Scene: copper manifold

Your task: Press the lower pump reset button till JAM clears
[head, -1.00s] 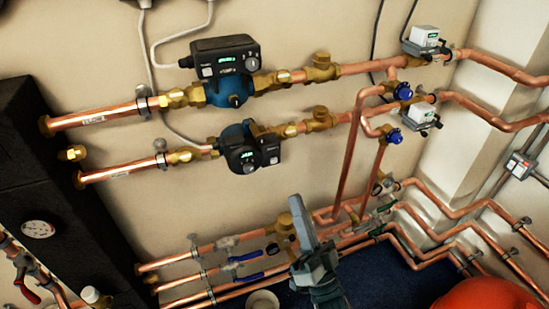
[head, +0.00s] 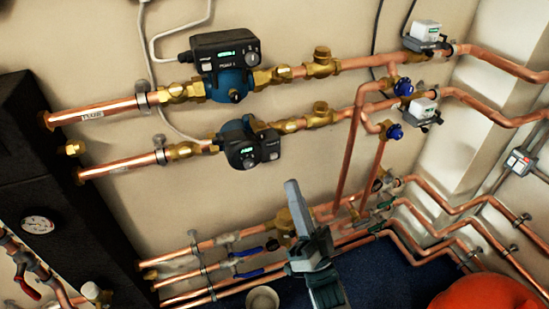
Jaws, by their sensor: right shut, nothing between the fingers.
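The lower pump (head: 243,142) sits on the lower horizontal copper pipe, with a blue body behind a dark control head (head: 255,150). My left gripper is not in view.
Copper pipes with blue-handled valves (head: 248,273) run low behind my right arm. Vertical copper pipes (head: 346,165) stand right of the gripper. A dark cabinet (head: 60,190) with a gauge is at the left. An orange-red rounded object (head: 487,294) is bottom right.

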